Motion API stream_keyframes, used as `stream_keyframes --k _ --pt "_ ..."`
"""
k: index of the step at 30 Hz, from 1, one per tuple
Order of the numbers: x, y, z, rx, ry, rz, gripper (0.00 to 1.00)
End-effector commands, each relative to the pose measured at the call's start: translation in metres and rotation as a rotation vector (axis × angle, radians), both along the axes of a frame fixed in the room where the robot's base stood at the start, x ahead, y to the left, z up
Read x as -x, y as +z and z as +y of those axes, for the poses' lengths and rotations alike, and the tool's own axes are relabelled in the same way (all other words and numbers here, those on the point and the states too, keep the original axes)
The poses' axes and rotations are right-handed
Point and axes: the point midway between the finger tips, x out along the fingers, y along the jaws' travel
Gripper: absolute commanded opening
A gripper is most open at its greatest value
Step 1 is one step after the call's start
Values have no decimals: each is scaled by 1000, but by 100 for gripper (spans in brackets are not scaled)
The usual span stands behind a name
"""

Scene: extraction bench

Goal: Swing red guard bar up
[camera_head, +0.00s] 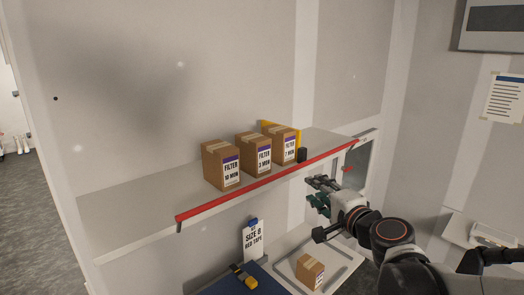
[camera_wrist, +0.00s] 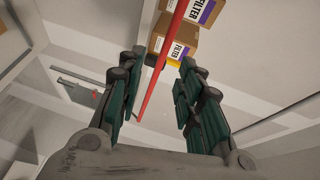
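The red guard bar (camera_head: 272,181) runs along the front edge of the shelf (camera_head: 130,205), low, in front of the filter boxes. In the wrist view the red bar (camera_wrist: 162,62) runs from the top middle down between the two fingers. My gripper (camera_head: 316,190) is just below and in front of the bar's right part in the head view. It also shows in the wrist view (camera_wrist: 155,78), with its green-padded fingers spread wide. Nothing is held between them. I cannot tell whether any finger touches the bar.
Filter boxes labelled 10 min (camera_head: 221,166), 3 min (camera_head: 254,155) and 7 min (camera_head: 284,146) stand on the shelf. A small black block (camera_head: 302,155) is beside them. Below are a "Size 8 red tape" card (camera_head: 253,241), a tray (camera_head: 340,275) and another box (camera_head: 310,271).

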Motion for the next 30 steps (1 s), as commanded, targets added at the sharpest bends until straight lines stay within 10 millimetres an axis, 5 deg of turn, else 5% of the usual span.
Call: stream_keyframes --k 3,10,30 --pt "-4 14 -3 -40 -7 -2 33" --pt "-20 11 1 -51 -7 -2 33" --pt "-130 0 27 -51 -6 -2 33"
